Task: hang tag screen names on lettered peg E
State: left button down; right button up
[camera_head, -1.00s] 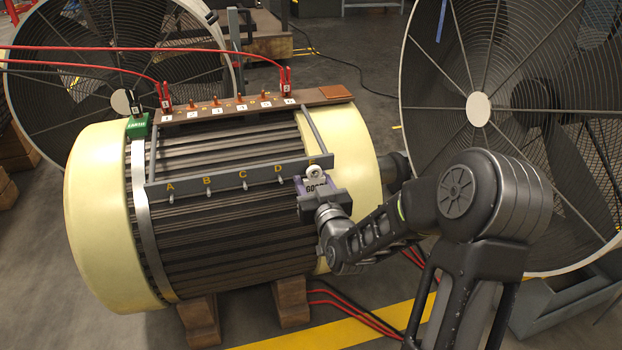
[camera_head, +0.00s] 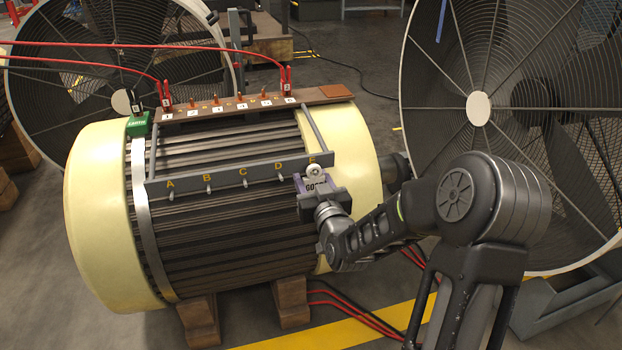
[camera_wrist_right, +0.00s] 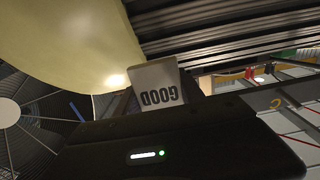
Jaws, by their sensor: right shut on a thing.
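My right gripper (camera_head: 322,198) is shut on a tag (camera_head: 311,187) marked GOOD, at the right end of the peg rail. The tag has a purple face and a pale round top with a hole. In the right wrist view the tag (camera_wrist_right: 158,84) reads GOOD upside down. The tag's top lies just below the letter E (camera_head: 312,160) and covers the place of peg E, so I cannot tell whether the peg is through the hole. Pegs A (camera_head: 171,196), B (camera_head: 208,189), C (camera_head: 244,185) and D (camera_head: 281,181) are bare. My left gripper is out of view.
The grey rail (camera_head: 225,178) is fixed across a cream-ended motor (camera_head: 98,220) on wooden blocks. Red leads (camera_head: 130,47) and a terminal board (camera_head: 225,105) are above it. A large fan (camera_head: 540,100) stands behind my right arm.

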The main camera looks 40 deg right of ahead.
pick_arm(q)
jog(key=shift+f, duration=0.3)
pick_arm(e)
jog(key=shift+f, duration=0.2)
dwell(0.3)
jog(key=o, duration=1.1)
jog(key=shift+c, duration=0.2)
pick_arm(q)
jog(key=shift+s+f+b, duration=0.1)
jog(key=shift+b, duration=0.2)
pick_arm(e)
jog(key=shift+s, duration=0.1)
